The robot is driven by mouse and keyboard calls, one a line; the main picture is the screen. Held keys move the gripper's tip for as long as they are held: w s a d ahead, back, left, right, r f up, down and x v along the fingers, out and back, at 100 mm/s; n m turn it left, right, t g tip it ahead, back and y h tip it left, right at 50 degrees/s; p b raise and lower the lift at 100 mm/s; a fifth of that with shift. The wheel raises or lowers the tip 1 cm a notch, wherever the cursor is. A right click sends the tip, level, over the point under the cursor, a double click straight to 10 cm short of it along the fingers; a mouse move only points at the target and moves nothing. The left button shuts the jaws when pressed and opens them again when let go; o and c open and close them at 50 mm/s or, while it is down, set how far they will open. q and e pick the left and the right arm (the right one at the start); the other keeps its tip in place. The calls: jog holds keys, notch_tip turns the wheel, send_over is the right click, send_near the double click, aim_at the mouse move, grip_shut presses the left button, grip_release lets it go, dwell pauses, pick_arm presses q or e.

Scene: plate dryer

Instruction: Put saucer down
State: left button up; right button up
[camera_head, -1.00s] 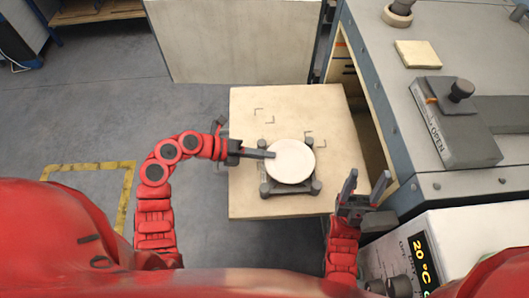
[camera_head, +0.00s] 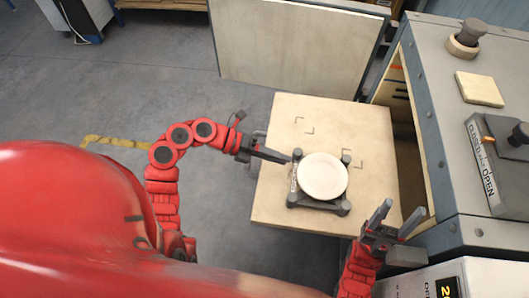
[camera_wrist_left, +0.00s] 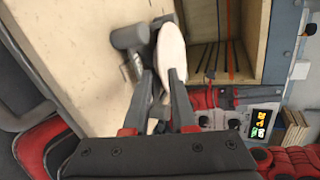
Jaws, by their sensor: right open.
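The white round saucer (camera_head: 322,176) lies flat on a small dark stand with corner posts (camera_head: 343,208) on the pale wooden board (camera_head: 275,205). In the left wrist view the saucer (camera_wrist_left: 171,55) shows nearly edge-on, just beyond my fingertips.
The grey machine (camera_head: 455,140) with an open front stands right of the board. A pale upright door panel (camera_head: 290,45) stands behind. A white device with a display (camera_head: 450,280) is at the lower right. The board's far part, with corner marks, is clear.

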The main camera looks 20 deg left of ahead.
pick_arm(q)
jog(key=v, duration=0.6)
jog(key=shift+b, duration=0.4)
